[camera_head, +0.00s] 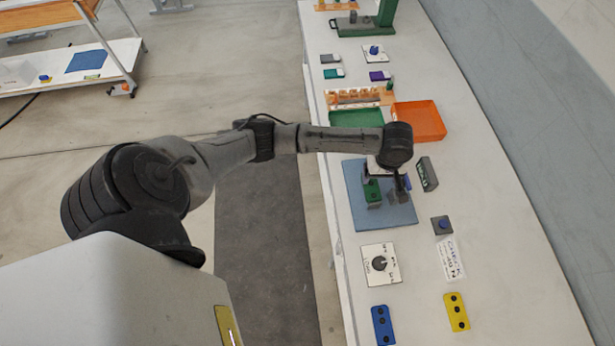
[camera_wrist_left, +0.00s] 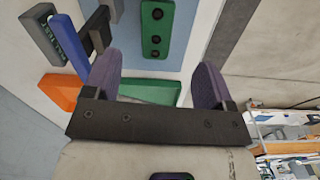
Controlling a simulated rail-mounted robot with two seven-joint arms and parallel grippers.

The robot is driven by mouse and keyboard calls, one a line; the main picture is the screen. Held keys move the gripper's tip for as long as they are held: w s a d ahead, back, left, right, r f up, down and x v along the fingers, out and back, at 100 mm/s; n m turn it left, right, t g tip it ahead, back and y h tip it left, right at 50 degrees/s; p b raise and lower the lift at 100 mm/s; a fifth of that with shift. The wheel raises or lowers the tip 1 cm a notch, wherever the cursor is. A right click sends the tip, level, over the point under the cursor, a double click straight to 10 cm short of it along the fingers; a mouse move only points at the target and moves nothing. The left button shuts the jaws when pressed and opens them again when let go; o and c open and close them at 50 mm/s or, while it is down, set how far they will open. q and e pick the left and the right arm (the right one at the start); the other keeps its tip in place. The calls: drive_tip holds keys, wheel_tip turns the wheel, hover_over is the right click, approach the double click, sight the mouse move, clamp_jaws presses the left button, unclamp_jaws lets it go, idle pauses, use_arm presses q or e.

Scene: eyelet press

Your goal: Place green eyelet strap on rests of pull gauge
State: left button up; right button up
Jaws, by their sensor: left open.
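The green eyelet strap (camera_wrist_left: 158,30) with dark eyelets shows beyond my left fingers in the left wrist view. In the head view a green piece (camera_head: 372,192), likely this strap, is over the blue mat, partly covered by my arm. My left gripper (camera_wrist_left: 157,63) is open, its two purple fingers apart on either side of the strap's near end, with no visible contact. The pull gauge stands on the blue mat (camera_head: 396,216); its grey display (camera_head: 427,174) shows at its right and a dark post (camera_wrist_left: 97,30) in the wrist view. Whether the strap touches the rests cannot be told.
A yellow strap (camera_head: 456,312) and a blue strap (camera_head: 382,325) lie at the near end of the bench. A knob plate (camera_head: 380,264) and button box (camera_head: 441,225) stand near the mat. An orange tray (camera_head: 420,121) and a green tray (camera_head: 357,118) lie beyond it.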

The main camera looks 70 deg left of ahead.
use_arm(q)
drive_tip(key=s+d+f+m+t+h, duration=0.15)
drive_tip(key=s+d+f+m, duration=0.35)
drive_tip(key=s+d+m, duration=0.55)
drive_tip(key=s+a+r+m+t, duration=0.1)
drive_tip(key=s+m, duration=0.1)
drive_tip(key=s, duration=0.6)
drive_tip(key=s+a+r+m+t+y, duration=0.1)
drive_tip(key=s+m, duration=0.2)
drive_tip(key=s, duration=0.6)
drive_tip(key=shift+a+r, duration=0.25)
drive_tip(key=shift+r, duration=0.05)
drive_tip(key=shift+w, duration=0.1)
drive_tip(key=shift+c, duration=0.3)
